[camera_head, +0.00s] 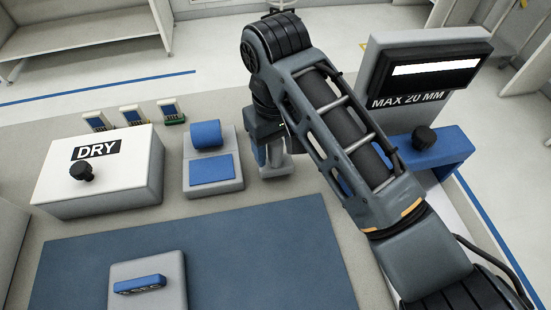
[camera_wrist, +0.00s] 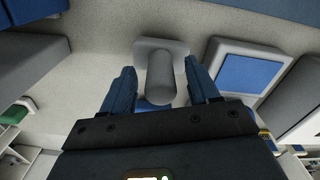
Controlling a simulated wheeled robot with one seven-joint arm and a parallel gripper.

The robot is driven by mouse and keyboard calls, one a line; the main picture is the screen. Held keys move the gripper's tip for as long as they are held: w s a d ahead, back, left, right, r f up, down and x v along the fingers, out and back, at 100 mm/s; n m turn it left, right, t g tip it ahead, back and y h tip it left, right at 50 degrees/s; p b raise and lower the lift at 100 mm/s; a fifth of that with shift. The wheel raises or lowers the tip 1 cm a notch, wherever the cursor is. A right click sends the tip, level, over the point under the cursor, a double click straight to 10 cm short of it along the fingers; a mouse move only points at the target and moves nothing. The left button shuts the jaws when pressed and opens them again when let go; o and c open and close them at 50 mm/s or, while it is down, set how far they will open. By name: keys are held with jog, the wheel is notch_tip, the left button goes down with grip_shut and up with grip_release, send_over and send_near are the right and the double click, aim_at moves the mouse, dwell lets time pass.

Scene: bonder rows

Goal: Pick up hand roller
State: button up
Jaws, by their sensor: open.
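A light grey upright cylinder on a flat grey base, apparently the hand roller in its stand, shows in the wrist view (camera_wrist: 160,78) between my fingers. A blue part shows at its near end, partly hidden by my gripper. In the head view it stands on the bench (camera_head: 277,160), mostly hidden by my arm. My gripper (camera_wrist: 160,68) is open, with one blue finger on each side of the cylinder. Gaps show between fingers and cylinder. In the head view my gripper (camera_head: 268,140) reaches down over it.
Left of it is a grey stand with a blue roll and blue pad (camera_head: 212,170). A white DRY box (camera_head: 115,185) is farther left, with several small items (camera_head: 133,115) behind. A MAX 20 MM machine (camera_head: 405,125) stands right. A blue mat (camera_head: 240,250) lies in front.

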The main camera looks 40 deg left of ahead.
jog(key=shift+f, duration=0.65)
jog(key=shift+c, duration=0.4)
grip_shut()
